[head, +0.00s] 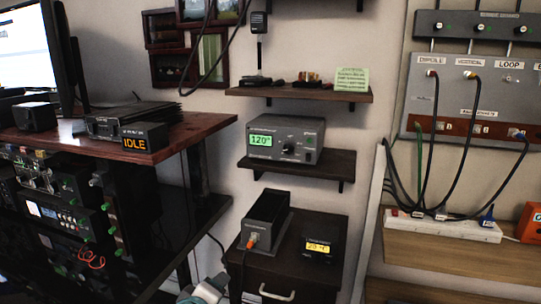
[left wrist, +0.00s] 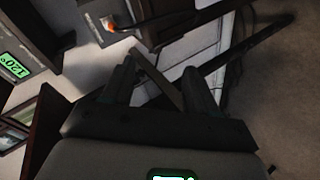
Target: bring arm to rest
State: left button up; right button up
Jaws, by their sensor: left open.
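My left gripper (left wrist: 160,75) shows in the left wrist view with its two dark fingers apart and nothing between them. A pale grey-green piece at the bottom edge of the head view looks like part of my arm; no jaws can be made out there. The grey tuner box (head: 285,140) stands on the middle wall shelf, with a lit green display reading 120 and a dark knob (head: 289,148). Its display (left wrist: 14,66) also shows, turned on its side, at the left of the left wrist view. My right gripper is in neither view.
A black box (head: 265,222) with an orange connector and a small yellow-lit meter (head: 318,247) stand on the dark drawer cabinet (head: 290,275). A desk (head: 190,140) with an IDLE display is left. A cabled panel (head: 470,100) and power strip (head: 445,226) are right.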

pick_arm(q)
jog(key=s+a+f+m+g, duration=0.1)
jog(key=s+f+g, duration=0.3)
jog(key=f, duration=0.6)
jog(key=s+a+f+m+g, duration=0.1)
jog(key=s+f, duration=0.6)
jog(key=f, duration=0.2)
jog(key=s+a+f+m+g, duration=0.1)
jog(key=s+f+g, duration=0.3)
jog(key=f, duration=0.6)
jog(key=s+d+f+m+g+h, duration=0.1)
jog(key=s+f+m, duration=0.1)
jog(key=s, duration=0.4)
jog(key=s+d+f+m+g, duration=0.1)
jog(key=s+d+f+g, duration=0.15)
jog(key=s, duration=0.45)
notch_tip(320, 180, up, 19)
jog(key=s+m+h+p, duration=0.1)
jog(key=m+p, duration=0.1)
jog(key=p, duration=1.6)
jog(key=shift+m+p, duration=0.3)
jog(key=shift+p, duration=0.05)
jog(key=shift+s+t, duration=0.1)
jog(key=shift+t, duration=0.15)
jog(key=shift+r, duration=0.1)
